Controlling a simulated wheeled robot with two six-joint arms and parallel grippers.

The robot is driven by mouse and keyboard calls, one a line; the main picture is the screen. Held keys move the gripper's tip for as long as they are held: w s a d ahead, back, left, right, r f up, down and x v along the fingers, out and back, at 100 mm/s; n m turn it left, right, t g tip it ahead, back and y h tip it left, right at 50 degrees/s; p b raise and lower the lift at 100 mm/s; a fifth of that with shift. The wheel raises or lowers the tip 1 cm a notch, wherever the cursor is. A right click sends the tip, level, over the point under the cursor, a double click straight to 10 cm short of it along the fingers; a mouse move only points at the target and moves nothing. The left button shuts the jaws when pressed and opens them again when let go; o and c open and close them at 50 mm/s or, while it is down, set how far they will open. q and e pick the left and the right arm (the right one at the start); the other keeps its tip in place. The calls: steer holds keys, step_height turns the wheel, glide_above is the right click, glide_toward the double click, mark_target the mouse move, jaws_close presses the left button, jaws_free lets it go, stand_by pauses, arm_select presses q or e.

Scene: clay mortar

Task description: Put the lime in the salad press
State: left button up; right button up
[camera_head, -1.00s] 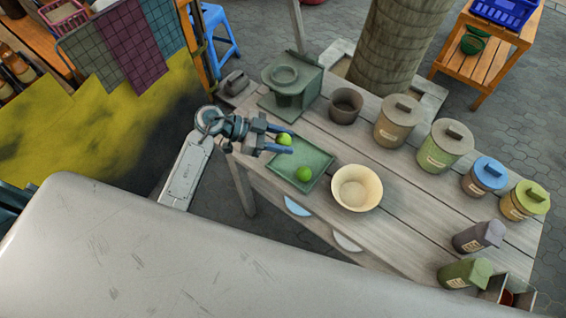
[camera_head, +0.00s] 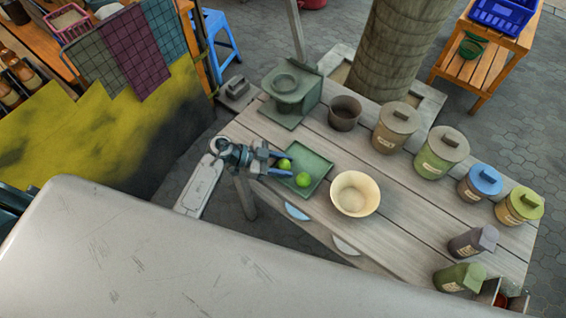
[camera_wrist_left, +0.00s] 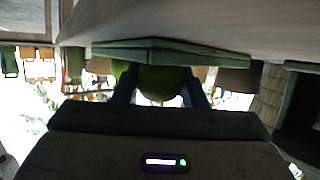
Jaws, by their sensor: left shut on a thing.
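My left gripper (camera_head: 282,168) is shut on a lime (camera_head: 285,164) at the left side of the square green tray (camera_head: 322,160). The held lime shows between the fingers in the left wrist view (camera_wrist_left: 162,80). I cannot tell whether it touches the tray. A second lime (camera_head: 303,179) lies on the tray, just right of the fingers, and part of it shows behind a finger in the wrist view (camera_wrist_left: 118,68). The grey-green salad press (camera_head: 290,92), with a round ring on top, stands at the table's back left corner. My right gripper is not in view.
A cream bowl (camera_head: 356,194) stands right of the tray. A dark brown pot (camera_head: 345,112) stands right of the press, and several lidded jars line the table's back and right (camera_head: 442,155). Bare planks lie between tray and press.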

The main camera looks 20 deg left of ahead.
arm_select(q)
steer(key=shift+f, duration=0.1)
steer(key=o, duration=1)
steer(key=shift+f, duration=0.1)
steer(key=shift+c, duration=0.2)
